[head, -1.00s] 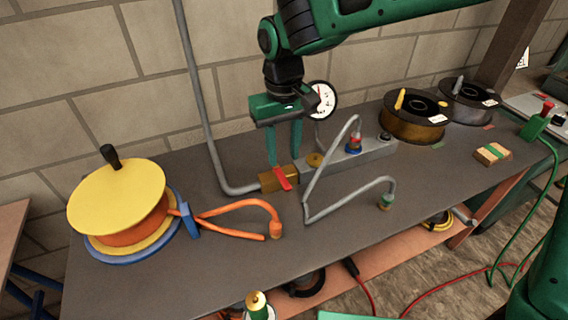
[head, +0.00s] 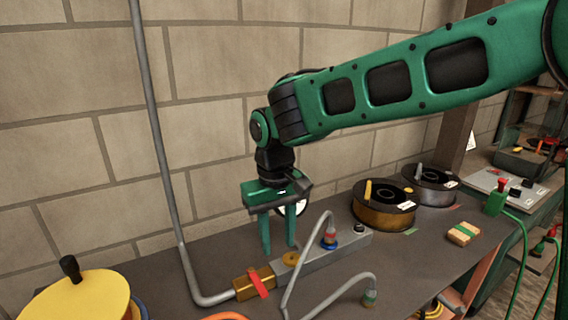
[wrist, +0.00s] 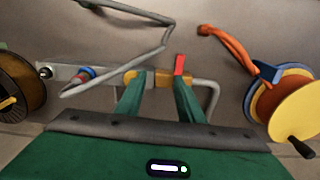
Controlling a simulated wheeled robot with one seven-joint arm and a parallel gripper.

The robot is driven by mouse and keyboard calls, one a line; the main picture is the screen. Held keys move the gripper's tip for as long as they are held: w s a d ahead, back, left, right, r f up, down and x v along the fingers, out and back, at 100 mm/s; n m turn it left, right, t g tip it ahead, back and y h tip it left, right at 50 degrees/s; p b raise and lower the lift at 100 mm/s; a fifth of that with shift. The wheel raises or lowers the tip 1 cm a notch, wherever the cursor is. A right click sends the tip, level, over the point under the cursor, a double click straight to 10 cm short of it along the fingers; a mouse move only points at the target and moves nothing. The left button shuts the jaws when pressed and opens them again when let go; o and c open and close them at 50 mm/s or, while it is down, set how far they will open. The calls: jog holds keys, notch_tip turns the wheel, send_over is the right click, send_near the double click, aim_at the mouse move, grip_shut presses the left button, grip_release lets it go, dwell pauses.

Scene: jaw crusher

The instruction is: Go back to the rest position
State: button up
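My gripper (head: 279,248) hangs with its fingers pointing down above the back of the bench. Its two green fingers are apart with nothing between them. They are above the grey manifold block (head: 340,250) and the brass valve (head: 243,287) with the red handle (head: 258,284), clear of both in the head view. In the wrist view my gripper (wrist: 157,80) shows its fingertips spread, with the brass valve (wrist: 163,79) and red handle (wrist: 180,64) beyond them. A round gauge (head: 300,207) is partly hidden behind my gripper.
Bent grey hoses (head: 304,262) rise in front of the manifold. Wire spools (head: 384,210) stand to the right, and a yellow-topped reel (head: 80,300) to the left. A grey pipe (head: 158,140) runs up the block wall (head: 80,120) behind.

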jog(key=s+d+r+m, duration=0.2)
jog(key=d+m, duration=0.3)
jog(key=d, duration=2.2)
jog(key=s+d+f+m, duration=0.2)
jog(key=s+d+m, duration=0.1)
jog(key=s+d, duration=0.5)
jog(key=s+d+f+m, duration=0.2)
jog(key=s+d+m, duration=0.2)
jog(key=s+d, duration=0.4)
jog(key=s, duration=0.4)
jog(key=shift+d, duration=0.35)
jog(key=shift+s+f, duration=0.1)
jog(key=shift+w+f, duration=0.25)
jog(key=shift+w, duration=0.35)
